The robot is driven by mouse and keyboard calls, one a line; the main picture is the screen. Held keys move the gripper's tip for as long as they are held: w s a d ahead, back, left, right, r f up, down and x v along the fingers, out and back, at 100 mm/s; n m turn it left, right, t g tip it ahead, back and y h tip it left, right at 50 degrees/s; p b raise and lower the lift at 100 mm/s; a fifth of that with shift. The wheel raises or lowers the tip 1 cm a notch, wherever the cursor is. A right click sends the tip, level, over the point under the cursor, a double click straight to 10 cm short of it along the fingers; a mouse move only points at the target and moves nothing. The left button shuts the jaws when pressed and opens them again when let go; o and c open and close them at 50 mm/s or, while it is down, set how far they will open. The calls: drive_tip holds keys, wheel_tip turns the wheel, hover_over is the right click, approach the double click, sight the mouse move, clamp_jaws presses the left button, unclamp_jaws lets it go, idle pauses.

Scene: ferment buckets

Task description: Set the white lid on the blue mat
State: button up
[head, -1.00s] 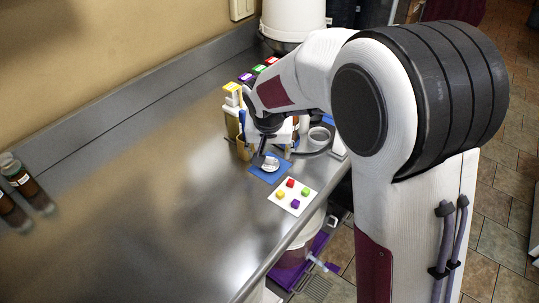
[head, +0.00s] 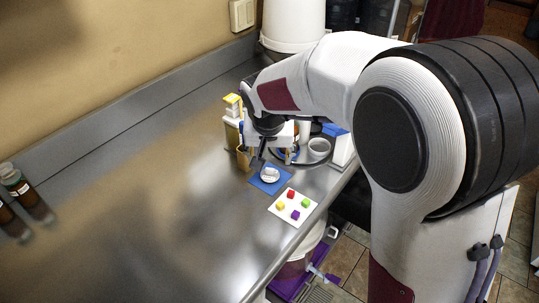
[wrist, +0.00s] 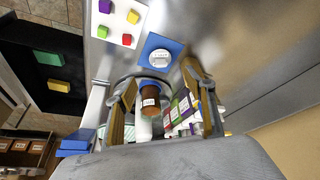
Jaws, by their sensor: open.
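The white lid (head: 270,174) is a small round disc lying on the blue mat (head: 257,181). In the wrist view the lid (wrist: 160,57) also rests within the mat (wrist: 149,43), with blue showing around it. My gripper (head: 275,157) is just behind and above the lid, its fingers apart and nothing between them. In the wrist view the two fingers of my gripper (wrist: 158,76) stand wide to either side, and the lid lies beyond their tips, clear of both.
A white card (head: 291,217) with several coloured cubes lies in front of the mat, near the counter edge. The counter to the left is clear up to brown bottles (head: 24,189).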

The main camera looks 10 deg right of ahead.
drive_tip(key=s+d+r, duration=0.6)
drive_tip(key=s+r, duration=0.2)
drive_tip(key=s, duration=0.4)
drive_tip(key=s+d+n+t, duration=0.1)
drive_tip(key=s+d+n, duration=0.1)
drive_tip(key=s, duration=1.6)
drive_tip(key=shift+d+r+y, duration=0.15)
drive_tip(key=shift+d+y, duration=0.25)
drive_tip(key=shift+d, duration=0.25)
